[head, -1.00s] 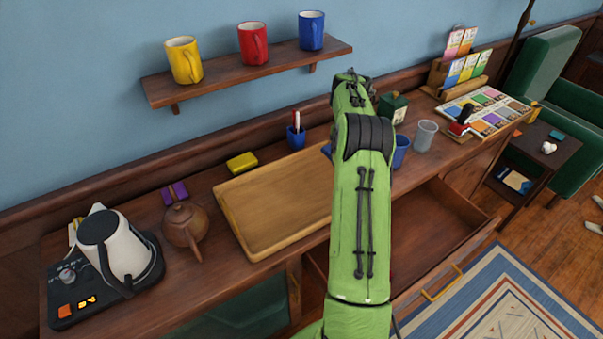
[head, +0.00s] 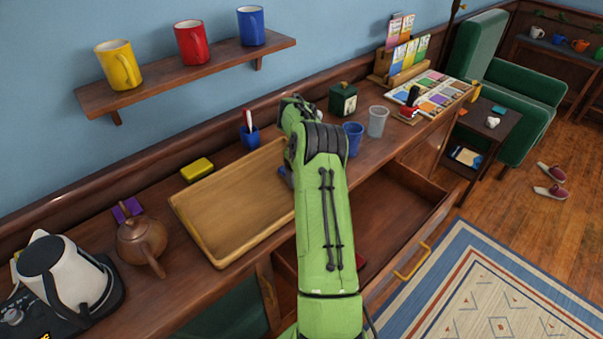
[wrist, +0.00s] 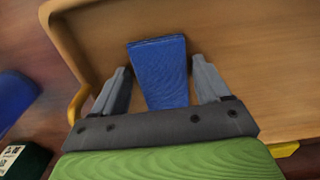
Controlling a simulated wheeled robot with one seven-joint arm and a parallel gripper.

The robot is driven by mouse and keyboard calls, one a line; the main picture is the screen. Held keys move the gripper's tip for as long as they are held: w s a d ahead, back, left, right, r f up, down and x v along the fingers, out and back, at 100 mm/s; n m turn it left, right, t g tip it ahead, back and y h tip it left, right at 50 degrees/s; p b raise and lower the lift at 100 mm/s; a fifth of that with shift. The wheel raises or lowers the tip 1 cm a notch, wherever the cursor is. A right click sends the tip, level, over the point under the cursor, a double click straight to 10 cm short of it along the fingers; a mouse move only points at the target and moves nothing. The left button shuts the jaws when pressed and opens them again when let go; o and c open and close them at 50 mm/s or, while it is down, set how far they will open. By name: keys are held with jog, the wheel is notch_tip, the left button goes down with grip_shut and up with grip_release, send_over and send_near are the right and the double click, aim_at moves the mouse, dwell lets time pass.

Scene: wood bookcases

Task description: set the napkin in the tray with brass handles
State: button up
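The blue napkin (wrist: 160,72) is between the two fingers of my gripper (wrist: 162,75) in the wrist view. A brass handle (wrist: 76,104) shows at the tray's rim there. In the head view my gripper is hidden behind my green arm, at the tray's right end. Only a small blue bit of the napkin (head: 285,174) shows there; its height over the tray floor is unclear.
A blue cup (head: 352,139), a grey cup (head: 377,121) and a dark green box (head: 342,99) stand right of the tray. A pen cup (head: 250,137) and yellow block (head: 197,170) are behind it, a teapot (head: 141,240) left. A drawer (head: 385,225) is open below.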

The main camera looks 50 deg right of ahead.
jog(key=shift+o, duration=0.9)
notch_tip(320, 180, up, 13)
jog(key=p, duration=0.4)
jog(key=s+a+r+n+t+h, duration=0.1)
jog(key=a+r, duration=0.6)
jog(key=a, duration=0.2)
jog(key=a+r+t+h, duration=0.1)
jog(key=a+r, duration=0.6)
jog(key=a, duration=0.2)
jog(key=s+a+r+t, duration=0.2)
jog(key=s+a+r, duration=0.1)
jog(key=s+a, duration=0.7)
jog(key=s+a+f+t+y, duration=0.1)
jog(key=s+a+f+y, duration=0.1)
jog(key=s+a+f, duration=0.3)
jog(key=s+a, duration=0.4)
jog(key=s, duration=0.1)
jog(key=shift+s+t, duration=0.15)
jog(key=shift+t, duration=0.15)
